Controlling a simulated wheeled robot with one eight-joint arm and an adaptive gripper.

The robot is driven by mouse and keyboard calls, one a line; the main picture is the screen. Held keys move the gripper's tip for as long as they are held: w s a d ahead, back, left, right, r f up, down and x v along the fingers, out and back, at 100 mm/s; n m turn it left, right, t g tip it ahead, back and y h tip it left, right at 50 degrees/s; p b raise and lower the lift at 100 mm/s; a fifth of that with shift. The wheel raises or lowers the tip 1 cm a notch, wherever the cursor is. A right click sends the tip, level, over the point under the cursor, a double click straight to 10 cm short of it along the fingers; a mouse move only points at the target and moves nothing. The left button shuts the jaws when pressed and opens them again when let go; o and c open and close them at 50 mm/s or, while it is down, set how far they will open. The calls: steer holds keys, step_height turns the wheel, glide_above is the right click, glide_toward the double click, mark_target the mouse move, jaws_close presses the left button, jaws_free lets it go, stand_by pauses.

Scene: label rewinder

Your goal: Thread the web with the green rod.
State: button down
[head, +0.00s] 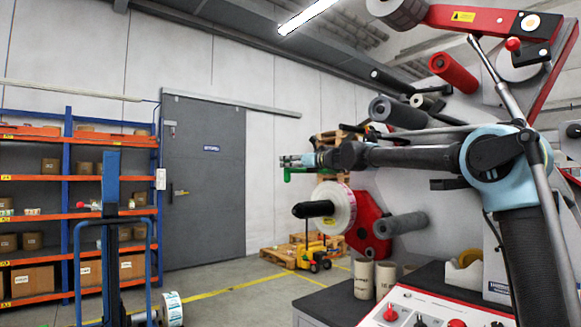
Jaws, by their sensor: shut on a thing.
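My arm reaches left across the front of the label rewinder (445,185), and my gripper (290,161) is at its far end, left of the machine's panel. The gripper is small here and partly seen from the side. The green rod (300,171) shows just under the fingers, with a short end bent down at its left; the gripper is shut on it. A white label roll (342,208) sits on a black-ended spindle (313,209) below the gripper. I cannot make out the web's path; my arm hides part of the panel.
A red roller (452,72), an upper grey roller (397,112) and a lower grey roller (401,225) stick out from the panel. A control box (400,312) with knobs stands below. A blue lift (112,235) and shelves (63,200) are left. Open floor lies between.

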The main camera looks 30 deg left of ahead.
steer(key=shift+s+r, duration=0.1)
steer(key=shift+s, duration=0.1)
steer(key=shift+w+d, duration=0.1)
steer(key=shift+w, duration=0.4)
steer(key=shift+w+f, duration=0.2)
steer(key=shift+d, duration=0.1)
stand_by(0.3)
